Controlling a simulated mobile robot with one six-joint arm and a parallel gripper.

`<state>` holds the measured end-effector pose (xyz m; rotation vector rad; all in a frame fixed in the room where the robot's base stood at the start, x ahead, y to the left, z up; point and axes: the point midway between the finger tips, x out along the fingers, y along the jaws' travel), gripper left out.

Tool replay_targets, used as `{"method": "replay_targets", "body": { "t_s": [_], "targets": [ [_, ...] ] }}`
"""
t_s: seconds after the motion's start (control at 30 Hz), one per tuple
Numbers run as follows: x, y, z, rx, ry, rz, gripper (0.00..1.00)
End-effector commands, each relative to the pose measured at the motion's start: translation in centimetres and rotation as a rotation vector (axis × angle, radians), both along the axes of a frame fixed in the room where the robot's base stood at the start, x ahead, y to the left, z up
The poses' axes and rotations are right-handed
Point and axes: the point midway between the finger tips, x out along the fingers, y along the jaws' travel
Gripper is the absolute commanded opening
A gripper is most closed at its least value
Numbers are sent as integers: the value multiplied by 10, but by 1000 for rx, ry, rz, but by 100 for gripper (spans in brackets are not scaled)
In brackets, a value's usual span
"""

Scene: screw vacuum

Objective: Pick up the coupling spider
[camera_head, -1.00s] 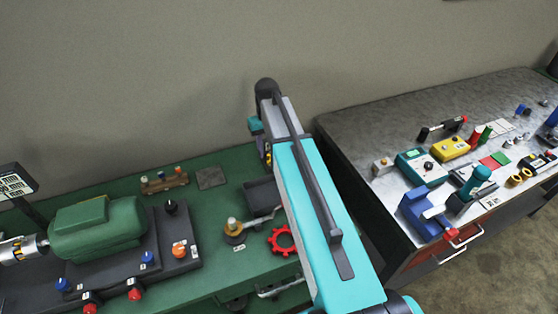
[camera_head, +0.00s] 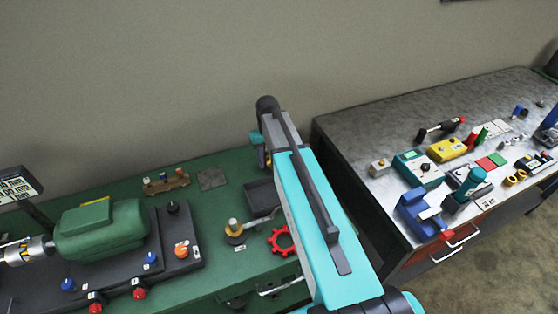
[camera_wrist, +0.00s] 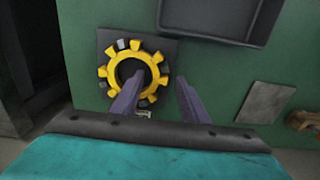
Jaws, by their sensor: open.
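The coupling spider (camera_wrist: 102,71), a yellow toothed ring with a few dark teeth, lies on a dark square plate (camera_wrist: 168,47) in the wrist view. My gripper (camera_wrist: 158,79) is open and empty, with purple fingers. In the picture, the left fingertip overlaps the ring's central hole and the right fingertip is just beyond its right rim. I cannot tell the height gap between fingers and ring.
A dark tray (camera_wrist: 170,12) lies beside the plate; a grey plate (camera_wrist: 265,101) is to the right. In the head view, a red toothed ring (camera_head: 270,240) lies on the green bench near a yellow-topped stand (camera_head: 234,232). A green motor (camera_head: 100,232) stands left; a cluttered grey bench (camera_head: 350,125) stands right.

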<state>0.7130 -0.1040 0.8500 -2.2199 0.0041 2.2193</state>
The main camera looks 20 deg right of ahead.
Motion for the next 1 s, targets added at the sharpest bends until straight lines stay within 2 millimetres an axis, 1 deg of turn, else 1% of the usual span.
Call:
{"method": "replay_targets", "body": {
  "t_s": [0.53, 0.57, 0.7, 0.8, 1.0],
  "targets": [
    [0, 1, -1, 0, 0, 1, 40],
    [0, 1, -1, 0, 0, 1, 39],
    [0, 1, 0, 0, 0, 1, 15],
    [0, 1, 0, 0, 0, 1, 0],
    [0, 1, 0, 0, 0, 2, 0]
  ]
}}
